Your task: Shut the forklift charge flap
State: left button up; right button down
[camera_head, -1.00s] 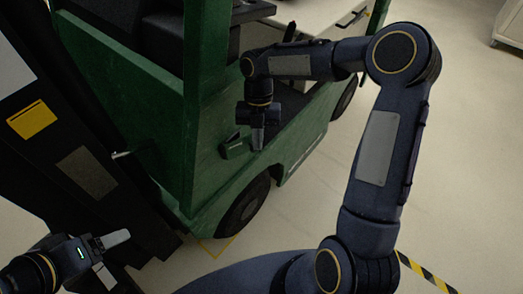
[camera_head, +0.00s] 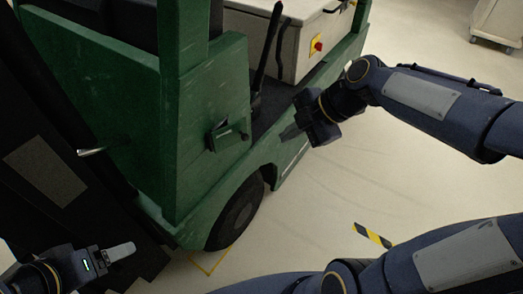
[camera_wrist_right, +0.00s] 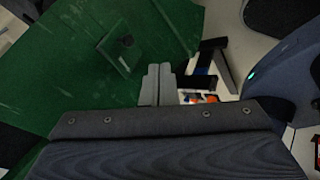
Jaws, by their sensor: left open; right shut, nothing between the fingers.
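The green forklift (camera_head: 120,90) fills the left and middle of the head view. Its small charge flap (camera_head: 231,138) is on the green side panel above the front wheel, with a dark gap along its left side. It looks partly open; the exact angle is unclear. The flap also shows in the right wrist view as a green square plate (camera_wrist_right: 118,60), left of the fingers. My right gripper (camera_head: 290,133) is shut and empty, right of the flap and apart from it. Its grey fingers show together in the wrist view (camera_wrist_right: 157,85). My left gripper (camera_head: 120,252) is open at lower left, away from the flap.
A black lever (camera_head: 268,45) rises behind the side panel, near a pale box with a red button (camera_head: 318,46). The front wheel (camera_head: 236,214) is below the flap. Bare floor lies to the right, with a yellow-black strip (camera_head: 373,235). A covered cart (camera_head: 497,22) stands far right.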

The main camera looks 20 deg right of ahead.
aim_at(233, 139)
jog(key=w+a+f+p, duration=0.1)
jog(key=w+a+f, duration=0.5)
jog(key=w+f, duration=0.1)
jog(key=shift+f, duration=0.25)
jog(key=shift+w, duration=0.1)
jog(key=w+n+b, duration=0.1)
jog(key=w+n+g+b, duration=0.1)
jog(key=w, duration=0.1)
jog(key=w+n+g+y+b, duration=0.1)
jog(key=n+b, duration=0.1)
jog(key=shift+w+d, duration=0.3)
jog(key=shift+d, duration=0.05)
